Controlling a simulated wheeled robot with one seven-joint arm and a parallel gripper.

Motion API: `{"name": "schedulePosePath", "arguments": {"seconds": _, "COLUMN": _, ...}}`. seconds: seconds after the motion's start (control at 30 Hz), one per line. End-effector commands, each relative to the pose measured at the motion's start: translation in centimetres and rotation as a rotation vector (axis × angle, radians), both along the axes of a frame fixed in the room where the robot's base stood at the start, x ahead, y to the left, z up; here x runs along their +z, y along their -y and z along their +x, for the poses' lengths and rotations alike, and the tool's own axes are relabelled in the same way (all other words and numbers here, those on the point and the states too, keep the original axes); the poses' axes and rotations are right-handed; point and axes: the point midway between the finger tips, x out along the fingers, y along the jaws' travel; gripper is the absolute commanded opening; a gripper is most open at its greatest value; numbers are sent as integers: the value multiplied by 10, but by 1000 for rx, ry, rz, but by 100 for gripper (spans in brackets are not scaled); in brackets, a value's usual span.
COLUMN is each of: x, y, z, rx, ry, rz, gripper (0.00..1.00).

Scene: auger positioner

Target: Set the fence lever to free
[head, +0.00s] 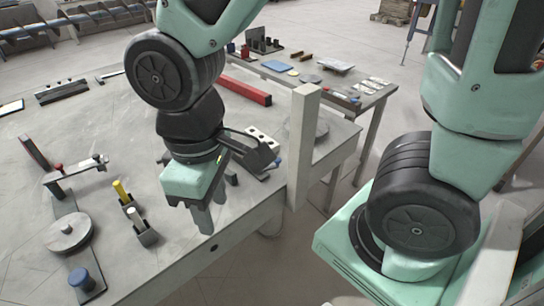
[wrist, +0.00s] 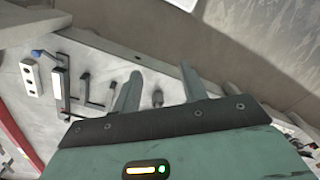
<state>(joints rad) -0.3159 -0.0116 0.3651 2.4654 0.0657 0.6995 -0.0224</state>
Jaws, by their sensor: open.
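My gripper (head: 202,216) is open and empty above the grey bench, near its front edge. In the wrist view its two fingers (wrist: 158,90) stand apart, with a small dark grey part between them in the picture; I cannot tell the gap in depth. At the left of the head view a fixture has a dark arm with a red knob (head: 58,168), a round disc (head: 68,233) and a blue knob (head: 79,277). Another blue-tipped part (head: 277,162) lies behind my gripper and shows in the wrist view (wrist: 37,53). I cannot tell which is the fence lever.
Yellow (head: 121,190) and white (head: 135,218) handles stand in holders left of my gripper. A white block with holes (wrist: 31,78) and dark brackets (wrist: 108,92) are nearby. A red bar (head: 246,91) lies behind. A pale post (head: 303,145) rises at the bench's right edge.

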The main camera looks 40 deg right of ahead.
Motion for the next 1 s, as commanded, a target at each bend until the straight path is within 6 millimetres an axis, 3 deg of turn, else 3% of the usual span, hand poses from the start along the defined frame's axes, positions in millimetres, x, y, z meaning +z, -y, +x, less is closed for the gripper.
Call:
{"name": "schedulePosePath", "arguments": {"seconds": 0.03, "x": 10, "y": 5, "z": 25, "rx": -22, "ry": -24, "rz": -13, "gripper": 43}}
{"name": "schedulePosePath", "arguments": {"seconds": 0.17, "x": 17, "y": 33, "z": 93, "rx": -59, "ry": -80, "rz": -59, "gripper": 43}}
{"name": "schedulePosePath", "arguments": {"seconds": 0.27, "x": 15, "y": 69, "z": 143, "rx": -94, "ry": -125, "rz": -92, "gripper": 43}}
{"name": "schedulePosePath", "arguments": {"seconds": 0.4, "x": 3, "y": 138, "z": 200, "rx": -147, "ry": -191, "rz": -142, "gripper": 43}}
{"name": "schedulePosePath", "arguments": {"seconds": 0.5, "x": -10, "y": 191, "z": 227, "rx": -185, "ry": -236, "rz": -172, "gripper": 43}}
{"name": "schedulePosePath", "arguments": {"seconds": 0.6, "x": -23, "y": 235, "z": 241, "rx": -215, "ry": -274, "rz": -197, "gripper": 43}}
{"name": "schedulePosePath", "arguments": {"seconds": 0.7, "x": -32, "y": 264, "z": 247, "rx": -234, "ry": -298, "rz": -214, "gripper": 43}}
{"name": "schedulePosePath", "arguments": {"seconds": 0.8, "x": -38, "y": 279, "z": 249, "rx": -240, "ry": -309, "rz": -222, "gripper": 43}}
{"name": "schedulePosePath", "arguments": {"seconds": 1.0, "x": -55, "y": 284, "z": 243, "rx": -241, "ry": -315, "rz": -226, "gripper": 43}}
